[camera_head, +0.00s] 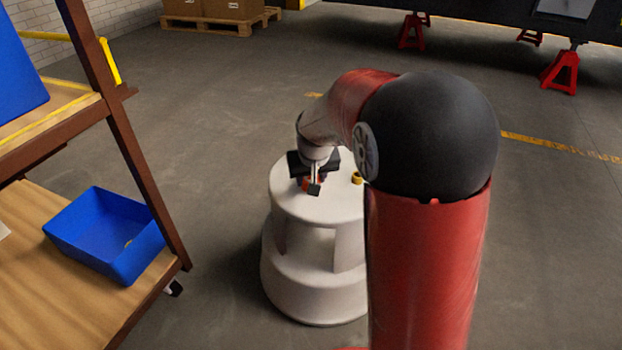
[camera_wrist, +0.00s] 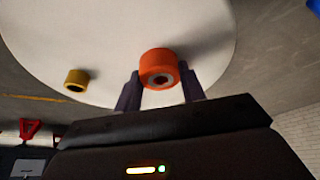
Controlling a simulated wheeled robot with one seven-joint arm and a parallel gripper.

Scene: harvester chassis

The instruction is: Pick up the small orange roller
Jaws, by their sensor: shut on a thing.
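The small orange roller (camera_wrist: 158,62) is a short ring with a grey core, seen in the wrist view over the white top of a round step stool (camera_wrist: 120,35). My gripper (camera_wrist: 160,82) has a finger on each side of it and is shut on it. In the head view my gripper (camera_head: 313,185) points down at the stool top (camera_head: 300,207), and only a bit of the orange roller (camera_head: 306,182) shows beside the fingers. I cannot tell whether the roller touches the stool top.
A yellow ring (camera_head: 357,178) stands on the stool near my gripper; it also shows in the wrist view (camera_wrist: 76,80). A wooden shelf (camera_head: 40,240) with a blue bin (camera_head: 105,235) is at left. Red jack stands (camera_head: 562,72) are at the back right. The floor between is clear.

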